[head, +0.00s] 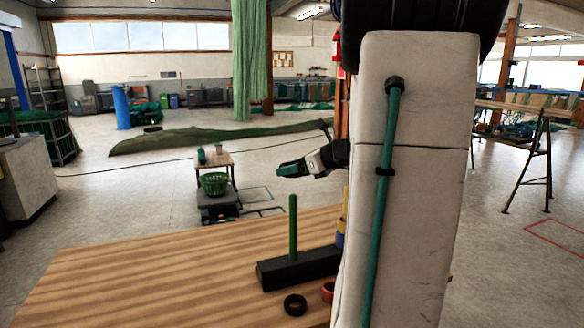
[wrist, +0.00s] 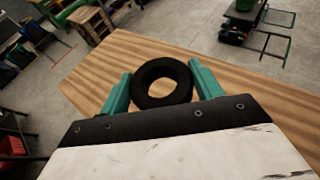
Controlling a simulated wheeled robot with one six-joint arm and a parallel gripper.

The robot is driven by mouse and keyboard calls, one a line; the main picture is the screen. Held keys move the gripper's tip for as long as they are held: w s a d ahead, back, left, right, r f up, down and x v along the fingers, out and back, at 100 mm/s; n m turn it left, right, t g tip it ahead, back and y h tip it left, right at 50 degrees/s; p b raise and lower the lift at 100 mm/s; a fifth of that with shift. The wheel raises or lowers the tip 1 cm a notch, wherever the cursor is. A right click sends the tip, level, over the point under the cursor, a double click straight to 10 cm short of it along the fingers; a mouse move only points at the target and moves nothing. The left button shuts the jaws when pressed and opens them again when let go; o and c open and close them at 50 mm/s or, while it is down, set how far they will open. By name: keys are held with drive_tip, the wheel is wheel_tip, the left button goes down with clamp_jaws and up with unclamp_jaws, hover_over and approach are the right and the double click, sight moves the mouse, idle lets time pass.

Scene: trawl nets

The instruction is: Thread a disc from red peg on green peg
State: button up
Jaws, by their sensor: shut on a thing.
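A green peg (head: 293,228) stands upright on a long black base (head: 290,268) on the wooden table. No disc shows on this peg. My gripper (head: 290,171) is raised above the table, its green fingers pointing left, higher than the peg top. In the wrist view my gripper (wrist: 160,88) is shut on a black disc (wrist: 143,84), a ring held between the two green fingers. The red peg is not visible; my arm covers the right part of the base.
Another black ring (head: 295,305) and a partly covered red ring (head: 328,291) lie on the table (head: 150,285) before the base. Yellow and blue pieces (head: 340,236) show beside my arm. The table's left part is clear. A cart with a green basket (head: 214,183) stands beyond.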

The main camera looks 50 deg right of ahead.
drive_tip(key=shift+f, duration=3.85)
drive_tip(key=o, duration=1.1)
drive_tip(key=shift+v, duration=3.85)
